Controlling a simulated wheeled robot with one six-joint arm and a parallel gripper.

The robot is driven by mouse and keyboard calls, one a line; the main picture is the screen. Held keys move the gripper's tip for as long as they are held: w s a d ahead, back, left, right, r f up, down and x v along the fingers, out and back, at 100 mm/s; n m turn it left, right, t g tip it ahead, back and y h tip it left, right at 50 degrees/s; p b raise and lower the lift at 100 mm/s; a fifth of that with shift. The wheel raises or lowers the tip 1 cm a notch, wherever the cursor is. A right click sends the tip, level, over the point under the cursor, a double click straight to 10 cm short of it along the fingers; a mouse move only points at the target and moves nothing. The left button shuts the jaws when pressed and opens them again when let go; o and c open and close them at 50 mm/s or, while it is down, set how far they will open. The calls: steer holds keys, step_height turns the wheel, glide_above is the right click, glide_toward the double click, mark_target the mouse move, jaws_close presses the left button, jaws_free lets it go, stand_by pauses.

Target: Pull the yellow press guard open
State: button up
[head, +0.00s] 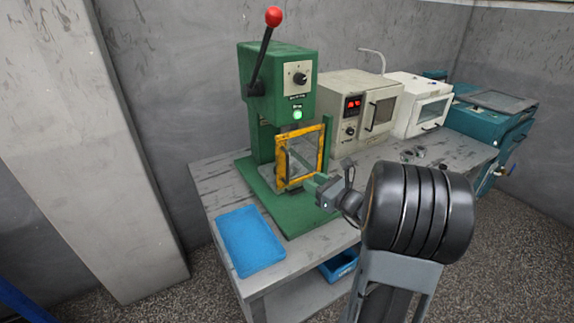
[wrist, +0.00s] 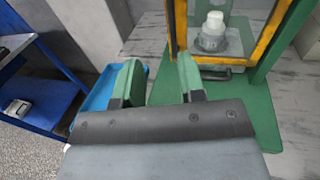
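The green press (head: 275,85) stands on the table with a red-knobbed lever on top. Its yellow-framed clear guard (head: 321,140) stands upright across the press front. In the wrist view the yellow frame (wrist: 172,30) is at the upper right, with a white and grey object (wrist: 213,35) seen through the pane. My gripper (head: 314,180) is in front of the guard. The wrist view shows its two green fingers (wrist: 158,68) apart with nothing between them. Finger contact with the guard cannot be told.
A blue tray (head: 250,240) lies on the table left of the press base. Right of the press stand a beige device (head: 365,105), a white one (head: 418,100) and teal equipment (head: 490,118). A blue bin (head: 338,266) is below the tabletop.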

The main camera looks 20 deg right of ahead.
mark_target(288, 163)
steer(key=shift+m, duration=0.4)
steer(key=x, duration=0.4)
steer(key=d+p+x, duration=0.1)
steer(key=x, duration=0.8)
steer(key=shift+w+d+p, duration=0.15)
steer(key=shift+w+p, duration=0.25)
steer(key=shift+w, duration=0.1)
jaws_close()
